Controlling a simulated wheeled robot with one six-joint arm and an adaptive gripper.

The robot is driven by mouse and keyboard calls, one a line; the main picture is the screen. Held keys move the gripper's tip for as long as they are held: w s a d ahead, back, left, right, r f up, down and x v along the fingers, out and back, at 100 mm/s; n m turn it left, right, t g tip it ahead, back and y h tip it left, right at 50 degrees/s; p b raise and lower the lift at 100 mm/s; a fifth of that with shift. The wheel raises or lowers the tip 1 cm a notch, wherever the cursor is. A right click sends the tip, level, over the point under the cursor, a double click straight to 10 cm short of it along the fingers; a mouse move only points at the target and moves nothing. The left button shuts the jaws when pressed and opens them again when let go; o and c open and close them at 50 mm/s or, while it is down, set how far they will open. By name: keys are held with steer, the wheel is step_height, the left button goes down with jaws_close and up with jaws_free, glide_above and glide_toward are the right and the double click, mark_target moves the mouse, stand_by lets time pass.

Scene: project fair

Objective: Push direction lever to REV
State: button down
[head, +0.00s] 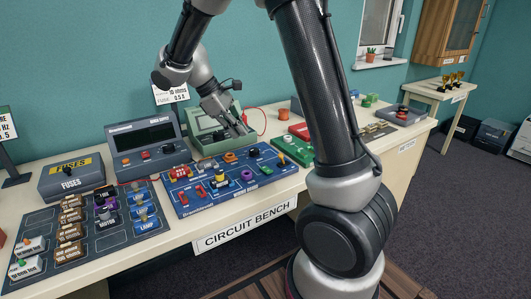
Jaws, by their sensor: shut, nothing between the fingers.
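My gripper (243,130) is shut and empty. It points down and to the right in front of the pale green instrument (208,138) at the back of the bench, above or close to its front. I cannot tell whether it touches the instrument. The blue circuit board (183,211) lies just in front of it, with several coloured knobs, switches and parts. I cannot make out which part is the direction lever, nor any REV marking; my gripper and arm cover part of this area.
A dark grey meter (146,135) and a FUSES box (70,178) stand left of the green instrument. A dark tray of labelled parts (40,222) lies at the front left. Green and red boards (292,148) lie to the right, partly behind my arm.

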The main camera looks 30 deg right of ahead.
mark_target(282, 159)
steer(key=x, duration=0.9)
steer(key=shift+d+f, duration=0.1)
steer(key=shift+f, duration=0.05)
steer(key=shift+s+d, duration=1.1)
steer(key=shift+d, duration=0.1)
steer(key=shift+s+d, duration=0.35)
steer(key=shift+d+r+y, duration=0.55)
steer(key=shift+y, duration=0.65)
steer(key=shift+d+r, duration=0.1)
steer(key=shift+w+d+r+y, duration=0.1)
steer(key=shift+d+r+y, duration=0.15)
steer(key=shift+d+y, duration=0.5)
steer(key=shift+d+r+y, duration=0.2)
steer(key=shift+d+y, duration=0.1)
steer(key=shift+y, duration=0.85)
steer(key=shift+r, duration=0.1)
